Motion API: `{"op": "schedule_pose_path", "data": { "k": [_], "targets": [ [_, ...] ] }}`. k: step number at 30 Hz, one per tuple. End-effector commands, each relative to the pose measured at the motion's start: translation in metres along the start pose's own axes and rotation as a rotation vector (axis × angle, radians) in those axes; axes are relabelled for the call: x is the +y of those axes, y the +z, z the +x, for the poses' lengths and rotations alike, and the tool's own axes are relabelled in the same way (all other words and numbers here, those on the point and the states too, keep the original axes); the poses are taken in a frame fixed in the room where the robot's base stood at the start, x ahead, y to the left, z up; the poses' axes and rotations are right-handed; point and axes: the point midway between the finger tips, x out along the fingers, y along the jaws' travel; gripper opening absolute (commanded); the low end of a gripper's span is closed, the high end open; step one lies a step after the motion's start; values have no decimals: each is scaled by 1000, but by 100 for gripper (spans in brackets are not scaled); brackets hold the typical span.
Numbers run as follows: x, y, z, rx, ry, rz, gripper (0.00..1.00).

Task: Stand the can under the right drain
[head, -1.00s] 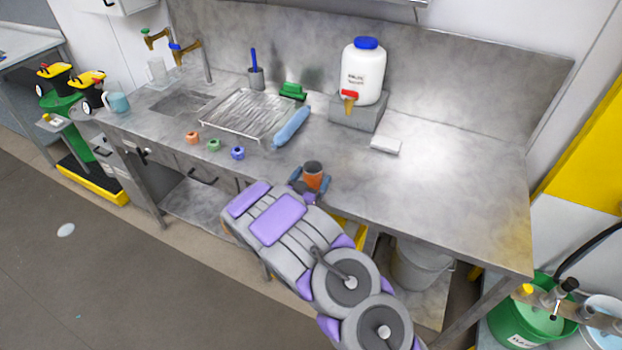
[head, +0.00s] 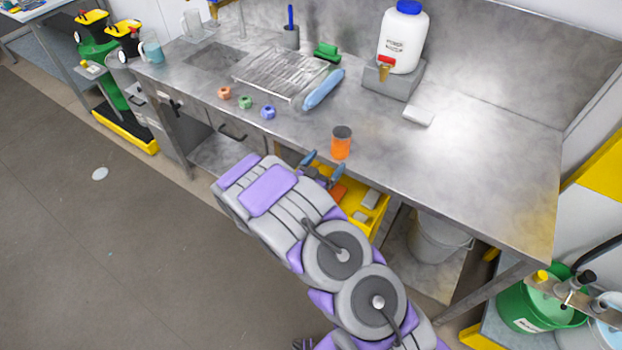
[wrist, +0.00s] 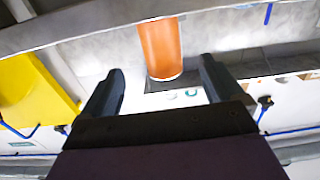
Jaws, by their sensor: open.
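The orange can (head: 341,148) with a grey rim stands upright on the steel counter (head: 440,165), close to its front edge. My gripper (head: 325,165) is open and empty, just off the counter's front edge, with its blue-grey fingers apart from the can. In the wrist view the can (wrist: 161,48) shows ahead between the two spread fingers of my gripper (wrist: 160,70). A pipe with valves (head: 570,290) is at the lower right over a green bucket (head: 530,308). I cannot tell whether it is the right drain.
A white jug (head: 402,42) with a red-and-brass tap stands on a grey block (head: 391,80). A white block (head: 418,116), a blue roll (head: 324,89), a rack (head: 285,72) and small coloured rings lie on the counter. A yellow bin (head: 372,210) is below the edge.

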Motion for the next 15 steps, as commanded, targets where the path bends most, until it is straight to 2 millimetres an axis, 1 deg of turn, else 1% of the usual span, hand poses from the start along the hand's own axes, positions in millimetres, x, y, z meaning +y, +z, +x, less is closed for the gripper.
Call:
{"op": "schedule_pose_path", "data": {
  "k": [1,6,12,15],
  "targets": [
    [-1,-1,-9,-2,-2,-2,94],
    [-1,-1,-35,0,-3,1,94],
    [-1,-1,-61,1,-2,0,94],
    [0,0,-69,0,-1,1,94]
  ]
}}
